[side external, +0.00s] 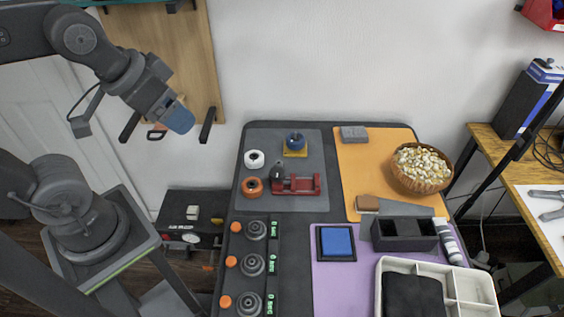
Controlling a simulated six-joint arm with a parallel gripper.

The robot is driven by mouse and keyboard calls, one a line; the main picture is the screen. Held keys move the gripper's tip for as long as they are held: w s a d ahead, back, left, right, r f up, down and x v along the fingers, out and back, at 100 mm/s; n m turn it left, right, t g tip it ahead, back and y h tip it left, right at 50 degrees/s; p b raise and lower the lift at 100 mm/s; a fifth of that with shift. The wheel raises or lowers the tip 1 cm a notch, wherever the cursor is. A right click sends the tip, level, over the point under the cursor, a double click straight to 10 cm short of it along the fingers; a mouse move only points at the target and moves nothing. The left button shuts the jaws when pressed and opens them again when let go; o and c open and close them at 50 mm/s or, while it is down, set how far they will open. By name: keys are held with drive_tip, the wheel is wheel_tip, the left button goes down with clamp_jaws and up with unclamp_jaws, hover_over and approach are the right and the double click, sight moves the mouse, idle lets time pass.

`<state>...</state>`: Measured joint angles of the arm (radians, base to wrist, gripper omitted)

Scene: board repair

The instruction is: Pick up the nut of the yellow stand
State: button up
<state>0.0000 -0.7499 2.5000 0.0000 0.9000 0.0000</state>
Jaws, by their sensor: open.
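The yellow stand (295,153) is at the back of the dark grey mat on the black table. A dark blue round part (295,141), which looks like the nut, sits on top of it; its hole and thread are too small to make out. My gripper (180,119) is at upper left, high up and well to the left of the stand, with its blue end pointing down and to the right. It is open and apart from everything on the table.
A white ring (253,159), an orange ring (252,186) and a red vise (298,185) share the grey mat (303,203) with the stand. A wicker bowl (420,180) stands on the orange mat at right.

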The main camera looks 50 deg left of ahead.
idle(0.4)
drive_tip(key=c, duration=0.3)
drive_tip(key=m+g, duration=0.6)
drive_tip(key=m, duration=1.6)
hover_over(279, 163)
wheel_tip(279, 163, down, 21)
drive_tip(key=f, duration=0.8)
drive_tip(key=shift+s+d+f, duration=0.15)
drive_tip(key=shift+s+d, duration=0.05)
drive_tip(key=shift+s, duration=0.1)
drive_tip(key=shift+f, duration=3)
